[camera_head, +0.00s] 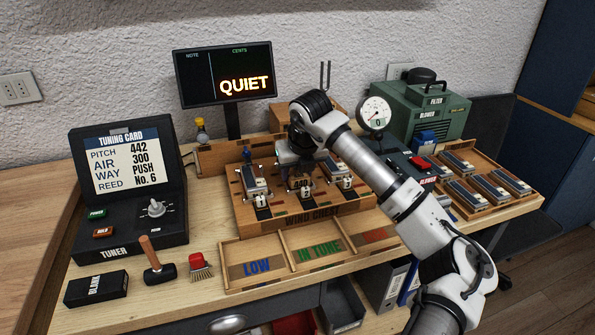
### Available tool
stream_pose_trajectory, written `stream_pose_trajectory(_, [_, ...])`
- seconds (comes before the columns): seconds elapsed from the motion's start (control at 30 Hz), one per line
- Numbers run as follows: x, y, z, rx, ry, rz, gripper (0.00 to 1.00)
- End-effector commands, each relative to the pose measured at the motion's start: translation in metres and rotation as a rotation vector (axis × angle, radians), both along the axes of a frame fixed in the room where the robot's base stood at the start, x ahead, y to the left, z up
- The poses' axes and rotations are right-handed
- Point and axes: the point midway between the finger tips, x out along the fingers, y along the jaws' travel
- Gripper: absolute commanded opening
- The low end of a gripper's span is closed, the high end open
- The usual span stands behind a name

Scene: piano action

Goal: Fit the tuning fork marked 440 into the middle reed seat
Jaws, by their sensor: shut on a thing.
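My gripper (294,161) points down over the middle reed seat of the wooden wind chest (327,218). It is shut on a small piece marked 440 (300,184), just below the jaws and behind the label 2 (306,193). The jaws and wrist hide most of this piece, so I cannot tell its full shape or whether it touches the seat. A grey two-pronged tuning fork (325,76) stands upright behind my arm, by a wooden box (340,108); I see no marking on it. Metal reed units sit in the left seat (254,180) and right seat (340,171).
The tuner (125,210) stands at left, and a screen (224,75) reading QUIET at back. A gauge (375,113), green blower (430,108) and reed tray (500,172) are at right. A mallet (157,262), brush (199,267) and sorting tray (255,249) lie in front.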

Motion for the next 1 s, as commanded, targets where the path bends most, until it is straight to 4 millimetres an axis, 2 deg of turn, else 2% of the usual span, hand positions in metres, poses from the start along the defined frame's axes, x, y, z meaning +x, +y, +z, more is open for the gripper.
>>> stream_pose_trajectory(0.23, [0.0, 0.0, 0.001, 0.0, -0.001, 0.0, 0.16])
stream_pose_trajectory(0.27, [0.0, 0.0, 0.001, 0.0, -0.001, 0.0, 0.46])
stream_pose_trajectory(0.4, [0.0, 0.0, 0.001, 0.0, -0.001, 0.0, 0.65])
stream_pose_trajectory(0.47, [0.0, 0.0, 0.0, 0.0, -0.001, 0.0, 0.7])
stream_pose_trajectory(0.77, [-0.001, 0.0, 0.002, 0.0, 0.0, 0.0, 0.7])
stream_pose_trajectory(0.87, [-0.003, -0.002, 0.01, 0.0, -0.002, 0.0, 0.7])
stream_pose_trajectory(1.0, [-0.013, -0.005, 0.033, -0.003, -0.004, -0.002, 0.7])
